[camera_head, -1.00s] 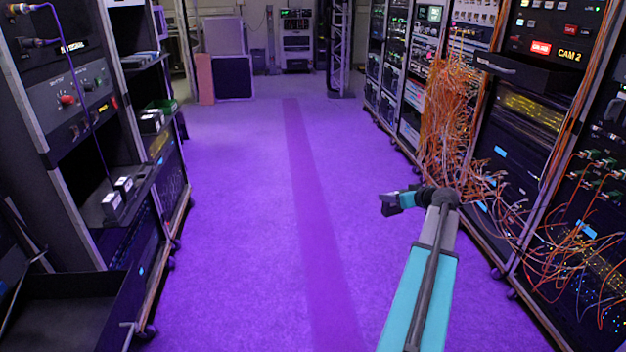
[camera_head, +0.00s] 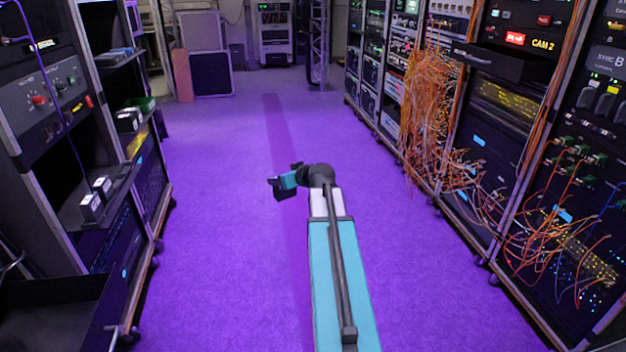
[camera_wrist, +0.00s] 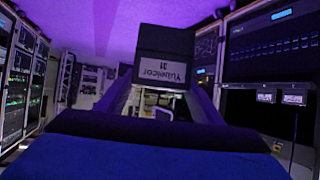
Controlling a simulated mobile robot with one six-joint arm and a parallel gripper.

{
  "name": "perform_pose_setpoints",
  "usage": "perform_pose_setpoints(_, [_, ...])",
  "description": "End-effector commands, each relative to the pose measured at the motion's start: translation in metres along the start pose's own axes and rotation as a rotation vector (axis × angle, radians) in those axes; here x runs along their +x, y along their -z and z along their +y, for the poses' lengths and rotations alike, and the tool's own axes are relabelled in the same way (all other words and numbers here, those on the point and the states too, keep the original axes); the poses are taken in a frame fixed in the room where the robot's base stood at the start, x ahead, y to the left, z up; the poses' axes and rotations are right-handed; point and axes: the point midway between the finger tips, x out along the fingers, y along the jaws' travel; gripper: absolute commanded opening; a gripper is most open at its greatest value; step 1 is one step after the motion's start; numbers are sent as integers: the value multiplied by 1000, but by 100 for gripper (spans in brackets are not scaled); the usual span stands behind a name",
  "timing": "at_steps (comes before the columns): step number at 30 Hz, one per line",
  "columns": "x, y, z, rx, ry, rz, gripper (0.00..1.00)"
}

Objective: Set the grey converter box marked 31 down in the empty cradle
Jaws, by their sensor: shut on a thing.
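The converter box marked 31 (camera_wrist: 163,62) is dark grey in this light, with a pale label, in the wrist view. My gripper (camera_wrist: 160,88) is shut on it, one finger at each side. In the head view my gripper (camera_head: 286,184) is out over the open aisle, well right of the left rack. The box there is small and dark. Two dark boxes with white tops, a nearer one (camera_head: 91,207) and a farther one (camera_head: 103,187), stand on a left-rack shelf (camera_head: 122,184). They also seem to show in the wrist view (camera_wrist: 266,96). I cannot make out the empty cradle.
Loose orange cables (camera_head: 430,110) hang from the right racks and spill low towards the aisle. A dark open drawer or tray (camera_head: 60,305) juts out at lower left. The purple floor (camera_head: 220,260) between the racks is clear. Panels and a small rack stand at the far end.

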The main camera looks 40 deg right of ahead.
Motion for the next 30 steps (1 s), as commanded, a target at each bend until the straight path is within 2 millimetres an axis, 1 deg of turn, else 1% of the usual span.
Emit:
perform_pose_setpoints(1, [2,7,-20,-7,8,3,30])
perform_pose_setpoints(3, [6,14,-41,-10,15,3,30])
perform_pose_setpoints(14, [12,47,-152,-29,49,3,30])
perform_pose_setpoints(15, [12,50,-165,-32,54,3,30])
perform_pose_setpoints(23, [6,70,-244,-45,78,4,30])
perform_pose_setpoints(30, [-8,86,-316,-57,102,4,30])
